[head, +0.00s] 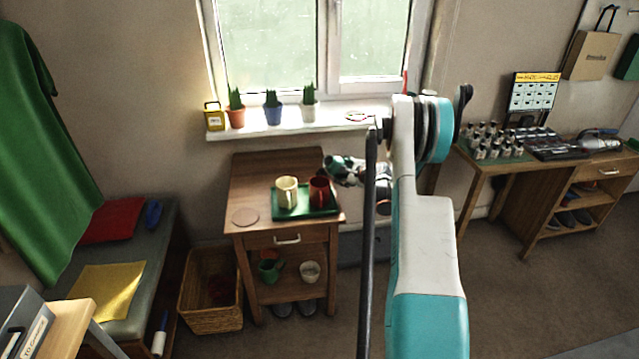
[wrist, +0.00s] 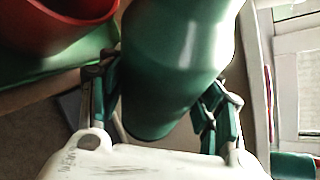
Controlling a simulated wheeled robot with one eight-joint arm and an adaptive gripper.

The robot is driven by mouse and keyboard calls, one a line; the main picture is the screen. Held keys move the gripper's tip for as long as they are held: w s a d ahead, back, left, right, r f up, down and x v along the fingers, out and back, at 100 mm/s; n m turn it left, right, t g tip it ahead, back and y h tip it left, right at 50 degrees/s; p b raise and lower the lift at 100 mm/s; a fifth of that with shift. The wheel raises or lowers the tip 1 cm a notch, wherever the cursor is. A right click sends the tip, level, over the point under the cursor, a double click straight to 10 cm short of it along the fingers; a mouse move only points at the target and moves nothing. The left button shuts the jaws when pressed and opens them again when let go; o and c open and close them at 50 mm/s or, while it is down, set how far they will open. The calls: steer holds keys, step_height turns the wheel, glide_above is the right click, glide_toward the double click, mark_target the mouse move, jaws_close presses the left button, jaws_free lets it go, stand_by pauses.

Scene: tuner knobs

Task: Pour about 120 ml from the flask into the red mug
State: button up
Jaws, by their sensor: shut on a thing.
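The green flask (wrist: 175,75) is between the two fingers of my gripper (wrist: 160,104) in the wrist view, and my gripper is shut on it. In the head view my gripper is at the right of the mugs, partly hidden by my arm. The red mug (head: 319,191) stands upright on the green tray (head: 291,213), below and left of my gripper. Its red side also shows at the top left of the wrist view (wrist: 45,28). I cannot tell the flask's exact tilt, and no stream of liquid shows.
A cream mug (head: 287,193) stands on the tray left of the red mug. The wooden cabinet (head: 262,172) carries a round coaster (head: 245,217) at its front left. Potted plants (head: 273,108) line the windowsill (head: 330,122) behind. A wicker basket (head: 211,301) stands left of the cabinet.

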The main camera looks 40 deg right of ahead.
mark_target(346, 164)
steer(key=shift+d+r+n+h, duration=0.5)
steer(key=shift+r+n+h, duration=0.35)
steer(key=shift+n, duration=0.25)
steer(key=shift+s+d+n+h, duration=0.1)
steer(key=shift+d+n+h, duration=0.1)
steer(key=shift+n+h, duration=0.4)
steer(key=shift+a+r, duration=0.2)
steer(key=shift+r, duration=0.2)
steer(key=shift+a+r+n+t+h, duration=0.3)
steer(key=shift+r+n+h, duration=0.15)
steer(key=shift+r+n, duration=0.2)
steer(key=shift+d+r+n, duration=0.15)
steer(key=shift+d+n, duration=0.1)
steer(key=shift+d, duration=0.2)
steer(key=shift+r+n+h, duration=0.3)
steer(key=shift+r+h, duration=0.1)
stand_by(1.0)
